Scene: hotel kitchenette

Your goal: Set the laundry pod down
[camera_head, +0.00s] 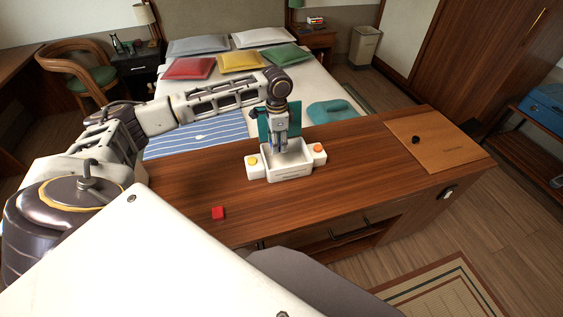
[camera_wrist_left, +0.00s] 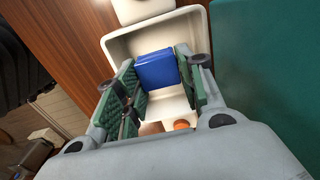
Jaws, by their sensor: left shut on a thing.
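The laundry pod looks like a blue block (camera_wrist_left: 156,69) in the left wrist view, between the green finger pads of my left gripper (camera_wrist_left: 158,84). In the head view my left gripper (camera_head: 280,150) points down into a white open tray (camera_head: 289,173) on the wooden counter, shut on the pod. The pod is mostly hidden by the fingers there. In the wrist view the tray's walls (camera_wrist_left: 118,46) surround the pod and fingers. I cannot tell whether the pod touches the tray's floor. My right gripper is out of view.
White blocks with a yellow top (camera_head: 253,161) and an orange top (camera_head: 319,149) flank the tray. A teal panel (camera_head: 293,118) stands behind it. A brown board (camera_head: 430,145) with a black knob lies right. The counter between is clear.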

